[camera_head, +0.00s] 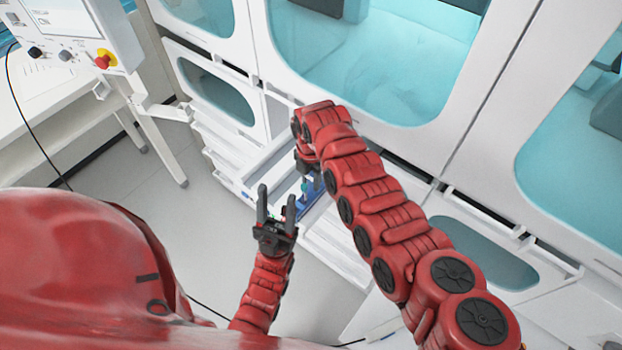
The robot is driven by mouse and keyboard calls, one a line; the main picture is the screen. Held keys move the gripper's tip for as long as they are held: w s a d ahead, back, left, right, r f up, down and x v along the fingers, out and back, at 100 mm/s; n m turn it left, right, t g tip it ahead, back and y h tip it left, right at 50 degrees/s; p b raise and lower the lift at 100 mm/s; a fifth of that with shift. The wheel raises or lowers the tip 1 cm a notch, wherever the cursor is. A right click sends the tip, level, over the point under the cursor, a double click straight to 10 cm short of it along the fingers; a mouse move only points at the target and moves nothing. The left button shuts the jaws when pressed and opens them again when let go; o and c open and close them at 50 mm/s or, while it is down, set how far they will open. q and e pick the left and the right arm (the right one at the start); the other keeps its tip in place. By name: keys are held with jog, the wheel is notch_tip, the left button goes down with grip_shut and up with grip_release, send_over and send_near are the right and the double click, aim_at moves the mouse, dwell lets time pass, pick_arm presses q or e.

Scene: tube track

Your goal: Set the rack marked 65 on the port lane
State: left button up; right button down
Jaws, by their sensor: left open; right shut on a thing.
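My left gripper (277,203) is open and empty, its two black fingers pointing up beside the white machine's pulled-out drawer or lane area (272,168). My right arm comes in from the lower right and bends down over this area. My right gripper (311,181) is shut on a small blue thing (318,206), which may be a rack. My arm hides much of it, and no number can be read on it. I cannot tell whether it touches the surface below. No lane marking that says port can be read.
A white machine with large teal windows (380,60) fills the back. A white table (60,120) stands at the left. Above it is a control panel with a red-and-yellow emergency button (103,60). Grey floor (150,190) is open between the table and the machine.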

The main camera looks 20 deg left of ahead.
jog(key=shift+c, duration=2.2)
grip_release()
